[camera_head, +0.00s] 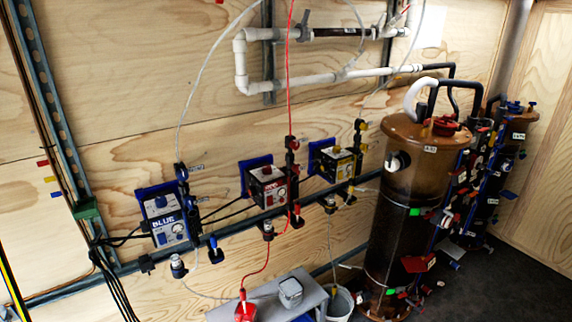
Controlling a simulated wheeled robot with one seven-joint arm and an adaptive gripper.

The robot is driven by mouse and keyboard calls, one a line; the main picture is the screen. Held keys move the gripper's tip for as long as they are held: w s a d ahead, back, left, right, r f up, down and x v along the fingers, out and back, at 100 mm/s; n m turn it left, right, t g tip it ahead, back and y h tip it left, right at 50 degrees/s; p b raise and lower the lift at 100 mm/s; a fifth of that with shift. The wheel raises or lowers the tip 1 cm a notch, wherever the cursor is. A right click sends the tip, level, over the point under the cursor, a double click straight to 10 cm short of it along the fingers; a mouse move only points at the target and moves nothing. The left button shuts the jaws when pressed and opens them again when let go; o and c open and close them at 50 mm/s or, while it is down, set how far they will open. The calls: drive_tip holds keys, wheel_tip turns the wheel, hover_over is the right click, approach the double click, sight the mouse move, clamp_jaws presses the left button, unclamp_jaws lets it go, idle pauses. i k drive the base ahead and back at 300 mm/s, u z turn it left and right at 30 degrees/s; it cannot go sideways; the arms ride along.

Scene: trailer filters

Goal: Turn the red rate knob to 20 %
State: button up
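The red dosing unit (268,175) is mounted on a blue bracket on the plywood wall, between a blue unit (168,220) and a yellow unit (338,162). Its pale front panel (275,193) faces out and carries a dark round knob or dial. The panel is too small to read the setting or the percentage marks. A red tube runs up from the unit's right side, and another runs down below it. My gripper is not in view.
A metal rail (225,232) runs below the units. A grey bench (255,300) with a red container (245,311) stands beneath, beside a white bucket (341,303). Large brown tanks (400,225) stand right, with valves and tags. White pipes (290,80) run above.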

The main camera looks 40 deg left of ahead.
sight(266, 169)
drive_tip(key=z, duration=0.05)
drive_tip(key=i, duration=0.85)
drive_tip(key=u, duration=2.5)
